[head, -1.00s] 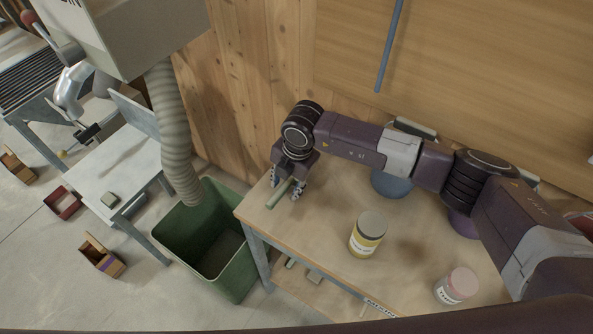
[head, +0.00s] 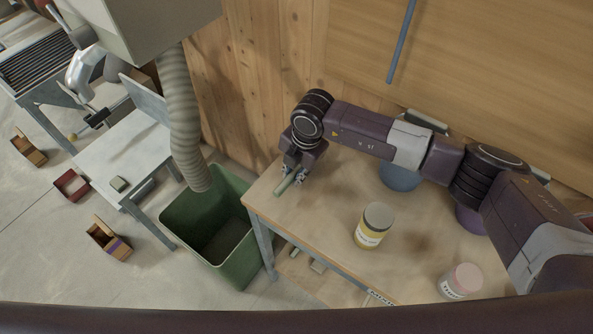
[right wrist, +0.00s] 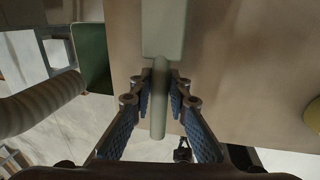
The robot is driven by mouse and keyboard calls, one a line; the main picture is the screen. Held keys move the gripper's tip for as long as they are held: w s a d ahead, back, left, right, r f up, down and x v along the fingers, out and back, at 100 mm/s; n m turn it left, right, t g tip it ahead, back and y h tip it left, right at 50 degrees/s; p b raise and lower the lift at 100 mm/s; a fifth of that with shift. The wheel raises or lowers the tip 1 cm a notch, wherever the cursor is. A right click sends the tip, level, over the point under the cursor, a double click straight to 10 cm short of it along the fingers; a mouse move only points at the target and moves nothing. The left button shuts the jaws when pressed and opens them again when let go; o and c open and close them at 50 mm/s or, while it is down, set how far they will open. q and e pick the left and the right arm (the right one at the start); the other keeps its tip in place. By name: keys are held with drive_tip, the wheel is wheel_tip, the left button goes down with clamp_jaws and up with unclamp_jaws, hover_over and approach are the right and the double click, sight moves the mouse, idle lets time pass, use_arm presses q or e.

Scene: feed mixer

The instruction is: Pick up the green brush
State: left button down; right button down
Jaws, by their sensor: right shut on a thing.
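The green brush is a pale green handle (head: 285,185) near the left end of the wooden table. In the right wrist view the handle (right wrist: 158,105) points toward the camera, and a wider pale green block (right wrist: 163,28) lies at its far end. My right gripper (head: 292,178) is shut on the handle, one finger on each side, in the right wrist view (right wrist: 160,85) too. The brush is at the tabletop; I cannot tell whether it touches it. In the head view the gripper hides the brush's wider end. My left gripper is not in view.
On the table (head: 325,225) stand a yellow jar (head: 373,228), a pink-lidded jar (head: 461,282), a blue bowl (head: 400,177) and a purple bowl (head: 470,219). A green bin (head: 240,262) stands left of the table, beneath a ribbed hose (head: 183,120). A wooden wall rises behind.

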sight(293, 172)
wheel_tip(293, 172, up, 20)
drive_tip(key=b, duration=0.5)
drive_tip(key=shift+f, duration=0.1)
drive_tip(key=c, duration=2.6)
unclamp_jaws()
clamp_jaws()
